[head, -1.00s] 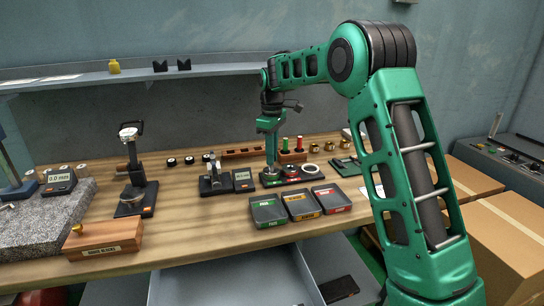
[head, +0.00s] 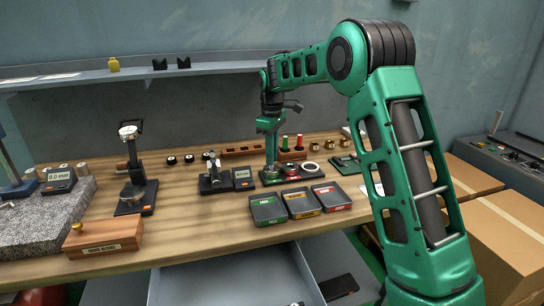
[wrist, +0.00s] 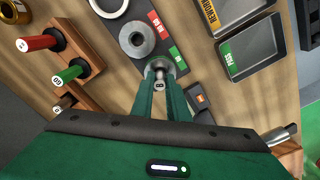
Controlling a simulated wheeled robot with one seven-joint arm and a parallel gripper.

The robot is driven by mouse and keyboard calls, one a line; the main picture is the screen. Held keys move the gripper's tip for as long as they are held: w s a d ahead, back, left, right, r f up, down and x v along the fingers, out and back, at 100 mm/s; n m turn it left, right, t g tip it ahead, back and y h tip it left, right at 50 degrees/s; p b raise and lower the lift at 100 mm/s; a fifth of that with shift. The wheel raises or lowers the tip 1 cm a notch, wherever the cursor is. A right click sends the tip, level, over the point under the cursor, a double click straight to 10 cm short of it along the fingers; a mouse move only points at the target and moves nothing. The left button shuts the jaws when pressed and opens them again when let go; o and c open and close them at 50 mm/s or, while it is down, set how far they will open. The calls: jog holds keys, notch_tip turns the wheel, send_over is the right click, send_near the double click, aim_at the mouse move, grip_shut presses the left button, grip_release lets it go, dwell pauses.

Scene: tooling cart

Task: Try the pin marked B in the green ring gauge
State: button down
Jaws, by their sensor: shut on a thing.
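My gripper (wrist: 160,98) points down over the gauge stand and is shut on a slim pin (wrist: 158,76). The pin's pale end has a dark mark that is too small to read surely. The green ring gauge (wrist: 174,62) lies by the green label, right at the fingertips. The pin covers part of it, and I cannot tell whether the pin is in the bore or just above it. In the head view my gripper (head: 270,150) stands over the left ring of the stand. The red ring gauge (wrist: 137,40) is beside it, empty.
A wooden rack (wrist: 85,55) holds a red-handled pin (wrist: 40,42) and a green-handled pin (wrist: 70,74). Three sorting trays, green (head: 268,222), yellow (head: 302,214) and red (head: 331,206), lie in front of the stand.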

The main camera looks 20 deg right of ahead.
jog(key=shift+f, duration=0.4)
dwell(0.9)
jog(key=shift+r, duration=1.6)
dwell(1.8)
jog(key=shift+r, duration=2.45)
